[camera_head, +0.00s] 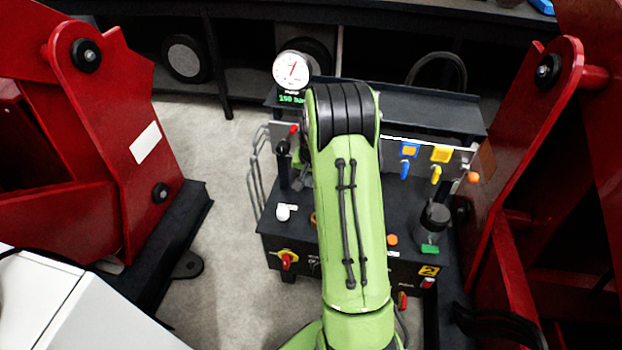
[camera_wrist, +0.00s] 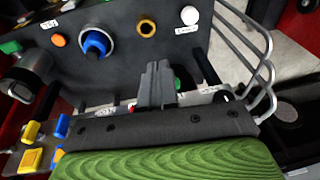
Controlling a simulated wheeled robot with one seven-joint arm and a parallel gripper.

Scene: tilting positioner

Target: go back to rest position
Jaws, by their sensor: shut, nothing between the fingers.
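In the wrist view my gripper (camera_wrist: 157,85) has its two grey fingers together with nothing between them. It hangs over the dark control console (camera_wrist: 190,65), which shows upside down there. In the head view my green arm crosses the middle of the console (camera_head: 300,225) and hides my gripper. A blue knob (camera_wrist: 95,45), an orange button (camera_wrist: 58,40), a yellow ring (camera_wrist: 147,28) and a white knob (camera_wrist: 189,15) lie beyond the fingertips in the wrist view. I cannot tell whether the fingers touch the panel.
Red steel frames stand left (camera_head: 110,130) and right (camera_head: 540,120) of the console. A gauge (camera_head: 291,69) rises at its back. Blue and yellow handles (camera_head: 436,174) sit back right, and a black lever (camera_head: 283,165) back left. Metal guard rails (camera_head: 257,175) line the left side.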

